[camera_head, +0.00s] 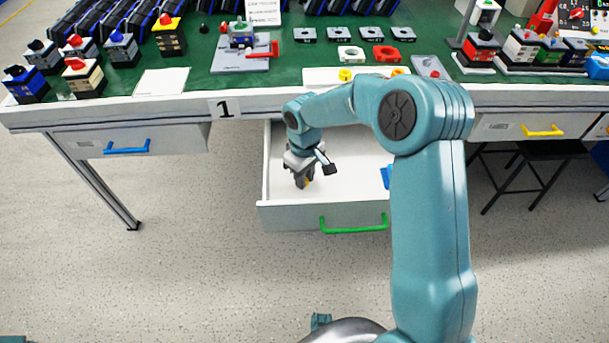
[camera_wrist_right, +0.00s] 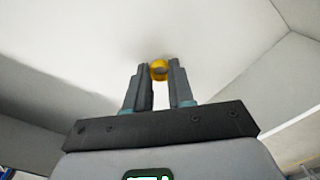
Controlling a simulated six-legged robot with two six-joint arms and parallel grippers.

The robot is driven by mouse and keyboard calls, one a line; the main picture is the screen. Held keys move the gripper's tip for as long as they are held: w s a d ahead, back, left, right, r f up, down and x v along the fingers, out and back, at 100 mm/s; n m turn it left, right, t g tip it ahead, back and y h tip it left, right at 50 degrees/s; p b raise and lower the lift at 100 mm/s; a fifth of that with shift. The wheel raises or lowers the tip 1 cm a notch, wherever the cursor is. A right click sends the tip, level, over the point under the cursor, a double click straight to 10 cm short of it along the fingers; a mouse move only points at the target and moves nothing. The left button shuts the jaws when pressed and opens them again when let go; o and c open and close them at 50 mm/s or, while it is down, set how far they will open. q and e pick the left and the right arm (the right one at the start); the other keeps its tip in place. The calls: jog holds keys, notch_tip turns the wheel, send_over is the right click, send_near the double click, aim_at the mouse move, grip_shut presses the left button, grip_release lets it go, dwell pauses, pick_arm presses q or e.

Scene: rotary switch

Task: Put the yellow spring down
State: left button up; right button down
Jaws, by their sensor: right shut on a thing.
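My right gripper (camera_head: 302,183) reaches down into the open white drawer (camera_head: 290,216) with the green handle. It is shut on the yellow spring, of which only a small bit (camera_head: 307,183) shows at the fingertips in the head view. In the right wrist view the spring (camera_wrist_right: 159,70) sits between the two fingertips of the right gripper (camera_wrist_right: 160,80), over the pale drawer floor. I cannot tell whether the spring touches the floor. My left gripper is not in view.
A blue thing (camera_head: 386,177) lies at the right side of the drawer, partly behind my right arm. The green-topped workbench (camera_head: 205,80) above holds several switch parts. Closed drawers with a blue handle (camera_head: 127,147) and a yellow handle (camera_head: 541,131) flank the open one.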

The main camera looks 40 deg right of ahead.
jog(key=c, duration=1)
grip_release()
notch_tip(320, 180, up, 12)
jog(key=p, duration=0.3)
jog(key=shift+r, duration=0.1)
